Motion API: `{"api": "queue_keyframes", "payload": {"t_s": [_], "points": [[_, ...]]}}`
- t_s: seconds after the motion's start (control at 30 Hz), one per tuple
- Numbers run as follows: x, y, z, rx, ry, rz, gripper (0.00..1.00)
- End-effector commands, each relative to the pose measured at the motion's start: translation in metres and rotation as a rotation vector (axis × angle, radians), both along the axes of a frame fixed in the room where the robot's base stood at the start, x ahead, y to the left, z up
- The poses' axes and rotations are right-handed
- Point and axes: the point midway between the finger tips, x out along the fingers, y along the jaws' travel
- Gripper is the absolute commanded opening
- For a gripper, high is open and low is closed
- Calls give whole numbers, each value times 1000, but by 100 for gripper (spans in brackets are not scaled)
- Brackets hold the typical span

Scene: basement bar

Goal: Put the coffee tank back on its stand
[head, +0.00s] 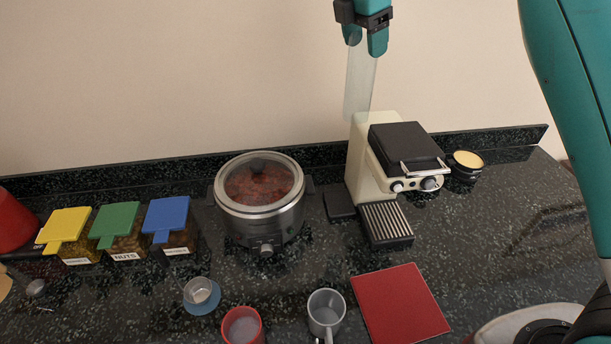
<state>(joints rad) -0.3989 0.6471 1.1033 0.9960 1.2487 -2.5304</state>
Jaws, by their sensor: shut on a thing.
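My gripper (365,42) is shut on the top of a clear, tall, narrow coffee tank (360,85) and holds it nearly upright, tilted slightly. The tank hangs against the wall above and behind the cream coffee machine (366,165). Its lower end shows just above the machine's top left; I cannot tell whether it touches. A flat black stand (340,204) juts from the machine's left side on the counter, with nothing on it. The tank is well above it.
A slow cooker (258,222) with a glass lid stands close left of the stand. A red mat (400,303), grey mug (326,310) and red cup (242,328) lie in front. Lidded containers (118,225) stand left. A small pot (465,163) stands right of the machine.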

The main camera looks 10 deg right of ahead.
Motion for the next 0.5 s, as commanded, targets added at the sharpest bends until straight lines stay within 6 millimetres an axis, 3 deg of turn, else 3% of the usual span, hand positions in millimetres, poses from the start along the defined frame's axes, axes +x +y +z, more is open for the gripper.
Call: {"api": "queue_keyframes", "payload": {"t_s": [0.5], "points": [[0,1,-118,-1,2,3,15]]}}
